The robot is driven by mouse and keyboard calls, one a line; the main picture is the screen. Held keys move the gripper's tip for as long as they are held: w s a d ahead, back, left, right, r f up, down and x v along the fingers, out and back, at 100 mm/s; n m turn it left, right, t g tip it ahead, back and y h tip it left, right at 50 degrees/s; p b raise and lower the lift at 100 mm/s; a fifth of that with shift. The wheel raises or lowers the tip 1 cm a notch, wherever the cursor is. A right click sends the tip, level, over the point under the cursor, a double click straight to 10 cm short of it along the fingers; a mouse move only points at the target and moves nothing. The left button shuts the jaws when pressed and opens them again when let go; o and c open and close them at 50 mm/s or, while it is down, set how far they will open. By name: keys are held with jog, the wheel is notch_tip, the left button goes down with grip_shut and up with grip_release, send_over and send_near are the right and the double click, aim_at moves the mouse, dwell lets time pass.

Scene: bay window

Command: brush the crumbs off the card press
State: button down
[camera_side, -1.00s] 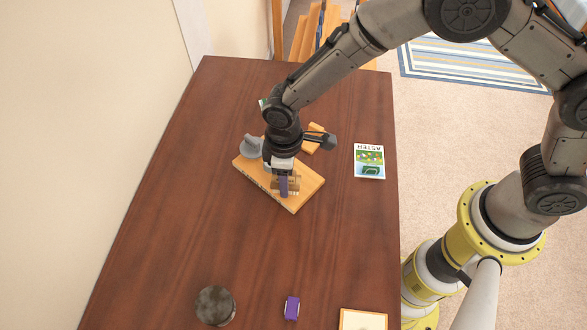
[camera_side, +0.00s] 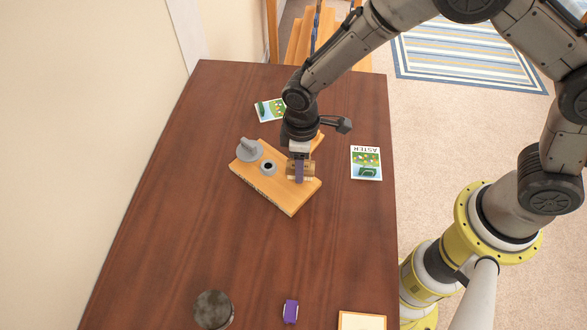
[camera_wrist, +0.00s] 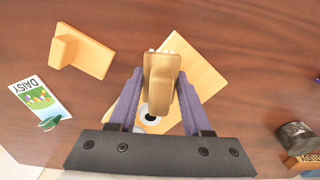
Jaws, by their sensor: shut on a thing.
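The card press is a light wooden board (camera_side: 285,203) with a grey knob (camera_side: 249,149) at its left end and a small grey ring (camera_side: 268,167) near its middle. My gripper (camera_side: 299,176) has purple fingers and is shut on a wooden brush (camera_side: 309,171), held over the right part of the board. In the wrist view, the brush (camera_wrist: 160,82) sits between the fingers with pale bristles at its far end, and the board (camera_wrist: 205,65) lies beneath. I cannot make out crumbs. Bristle contact is unclear.
A wooden block with a raised grip (camera_wrist: 85,55) lies behind the press. An ASTER card (camera_side: 366,163) is to the right and a DAISY card (camera_wrist: 40,102) lies farther back. A dark round object (camera_side: 214,309), a purple item (camera_side: 290,311) and a wood-edged tray (camera_side: 345,315) are in front.

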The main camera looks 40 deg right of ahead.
jog(key=shift+a+r, duration=0.1)
jog(key=shift+r, duration=3.95)
